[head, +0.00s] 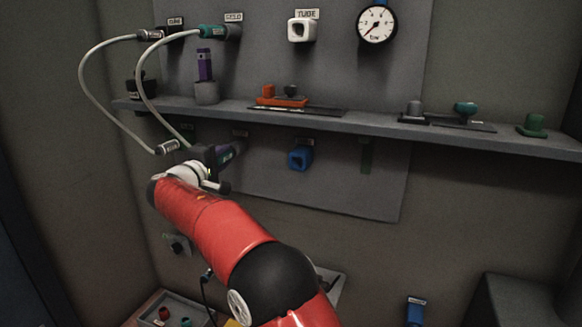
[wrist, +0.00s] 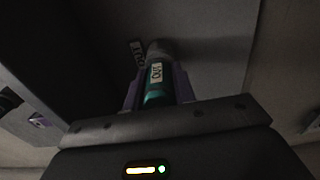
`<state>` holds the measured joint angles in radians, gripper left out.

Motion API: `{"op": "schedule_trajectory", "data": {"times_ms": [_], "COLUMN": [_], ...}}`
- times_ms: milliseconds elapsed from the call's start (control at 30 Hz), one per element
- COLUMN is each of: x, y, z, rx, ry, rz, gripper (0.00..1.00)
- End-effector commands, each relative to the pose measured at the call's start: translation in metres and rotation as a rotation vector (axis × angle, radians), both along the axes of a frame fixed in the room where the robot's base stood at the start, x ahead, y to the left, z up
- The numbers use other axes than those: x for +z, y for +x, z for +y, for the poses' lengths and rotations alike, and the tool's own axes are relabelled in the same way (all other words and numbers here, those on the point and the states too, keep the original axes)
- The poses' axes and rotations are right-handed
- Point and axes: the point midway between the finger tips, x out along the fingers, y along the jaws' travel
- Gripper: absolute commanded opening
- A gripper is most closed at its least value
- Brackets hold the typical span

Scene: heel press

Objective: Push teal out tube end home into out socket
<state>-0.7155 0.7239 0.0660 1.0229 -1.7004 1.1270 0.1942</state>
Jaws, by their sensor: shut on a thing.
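In the wrist view the teal out tube end (wrist: 158,90), with a white label, sits between the purple fingers of my gripper (wrist: 158,92). My gripper is shut on it. Its far end meets the grey out socket (wrist: 158,48), in line with it; I cannot tell how deep it sits. A label plate (wrist: 137,53) is left of the socket. In the head view my gripper (head: 226,153) is at the back panel below the shelf, and it and my arm hide the tube end and socket. A pale hose arcs down to my gripper.
A grey shelf (head: 350,122) with several small parts runs just above my gripper. A second hose ends in a loose grey connector (head: 168,147) left of my gripper. A blue fitting (head: 300,158) is to the right on the panel. A gauge (head: 376,25) is above.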

Motion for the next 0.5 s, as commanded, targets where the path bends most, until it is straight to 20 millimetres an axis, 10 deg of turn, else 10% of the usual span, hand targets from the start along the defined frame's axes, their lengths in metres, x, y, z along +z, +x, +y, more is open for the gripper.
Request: {"op": "schedule_trajectory", "data": {"times_ms": [100,133,300,500], "x": [0.0007,0.0005,0.0003,0.0001], "y": [0.0028,0.0025,0.0023,0.0021], "z": [-0.0017,-0.0016,-0.0016,-0.0014], "rx": [-0.002,-0.002,-0.002,-0.001], "ry": [0.0,0.0,0.0,0.0], "rz": [-0.001,-0.001,-0.001,0.0], "gripper": [0.0,0.3,0.52,0.52]}}
